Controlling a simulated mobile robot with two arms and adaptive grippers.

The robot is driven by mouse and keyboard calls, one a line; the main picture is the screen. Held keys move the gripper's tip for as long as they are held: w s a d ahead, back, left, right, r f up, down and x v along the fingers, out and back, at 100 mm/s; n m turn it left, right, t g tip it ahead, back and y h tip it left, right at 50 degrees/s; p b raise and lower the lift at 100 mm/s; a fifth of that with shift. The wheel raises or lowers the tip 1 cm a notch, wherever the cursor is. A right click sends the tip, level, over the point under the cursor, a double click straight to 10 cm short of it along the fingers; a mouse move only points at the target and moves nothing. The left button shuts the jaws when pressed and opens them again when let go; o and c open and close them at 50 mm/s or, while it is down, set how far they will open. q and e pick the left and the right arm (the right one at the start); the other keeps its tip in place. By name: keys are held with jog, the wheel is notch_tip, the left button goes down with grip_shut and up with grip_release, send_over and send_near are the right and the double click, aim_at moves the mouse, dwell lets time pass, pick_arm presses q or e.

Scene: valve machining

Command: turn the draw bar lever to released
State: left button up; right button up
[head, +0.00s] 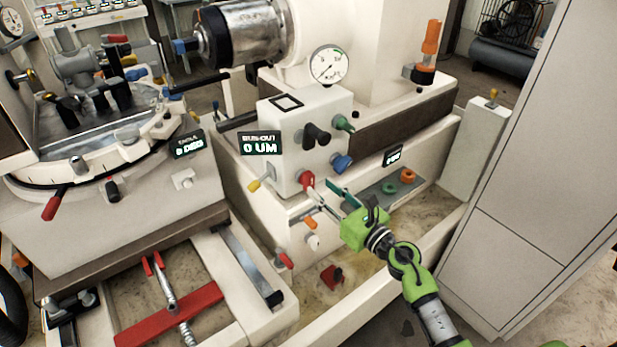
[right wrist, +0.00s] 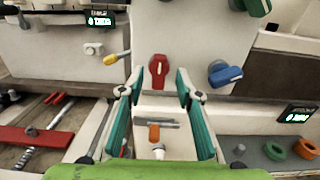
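A red lever (head: 307,181) sits low on the front of the white control box (head: 330,108). It also shows in the right wrist view as a red knob with a pale mark (right wrist: 157,71). No readable label tells me whether this is the draw bar lever. My right gripper (head: 328,196) is just in front of the red lever. In the right wrist view its two green fingers (right wrist: 159,84) are spread and empty, with the red lever between and beyond their tips. I cannot tell whether they touch it. My left gripper is not in view.
Close by are a blue knob (head: 341,163), a green knob (head: 344,123), a black knob (head: 316,135) and a yellow-tipped lever (head: 258,181). An orange-tipped lever (right wrist: 154,132) lies below, between the fingers. A grey cabinet (head: 545,190) stands at right.

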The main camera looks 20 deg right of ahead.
aim_at(312, 181)
jog(key=x, duration=0.6)
jog(key=shift+w+a+b, duration=0.15)
jog(key=shift+w+b, duration=0.1)
jog(key=shift+b, duration=0.05)
jog(key=c, duration=0.8)
